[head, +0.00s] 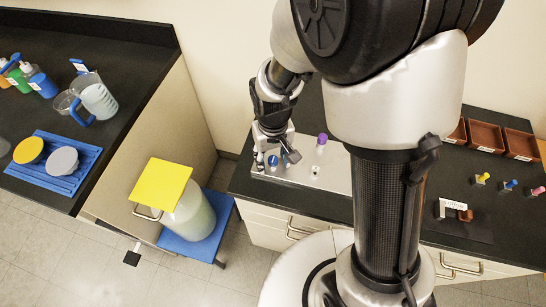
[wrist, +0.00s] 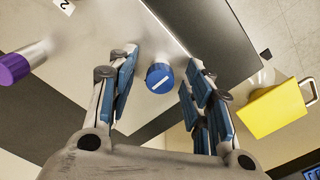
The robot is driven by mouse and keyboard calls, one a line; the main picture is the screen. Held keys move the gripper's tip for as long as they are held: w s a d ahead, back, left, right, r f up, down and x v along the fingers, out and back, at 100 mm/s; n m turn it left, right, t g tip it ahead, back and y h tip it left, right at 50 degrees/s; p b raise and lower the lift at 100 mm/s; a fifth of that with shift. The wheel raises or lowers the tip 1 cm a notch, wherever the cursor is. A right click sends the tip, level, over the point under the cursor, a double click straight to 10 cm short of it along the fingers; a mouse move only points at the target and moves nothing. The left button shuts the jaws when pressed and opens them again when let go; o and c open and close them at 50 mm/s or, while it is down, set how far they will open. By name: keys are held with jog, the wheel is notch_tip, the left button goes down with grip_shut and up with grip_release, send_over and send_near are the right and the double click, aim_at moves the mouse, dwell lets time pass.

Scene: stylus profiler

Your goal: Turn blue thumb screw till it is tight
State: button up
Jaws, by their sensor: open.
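The blue thumb screw (wrist: 159,78) shows in the wrist view as a round blue knob with a white line across its top, on a light metal plate (wrist: 110,18). My gripper (wrist: 162,75) is open, with one blue-padded finger on each side of the screw and a gap on both sides. In the head view my gripper (head: 276,157) points down over the left end of the plate (head: 335,176), at the blue screw (head: 273,160), which is partly hidden by the fingers.
A purple-topped post (wrist: 14,68) stands on the plate, also in the head view (head: 322,140). A yellow-lidded container (head: 190,215) stands left of the bench. Brown trays (head: 485,136) and small coloured-knob pieces (head: 510,185) lie on the bench at right.

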jog(key=shift+c, duration=0.3)
grip_shut()
dwell(0.7)
jog(key=m, duration=0.6)
jog(key=shift+m, duration=1.7)
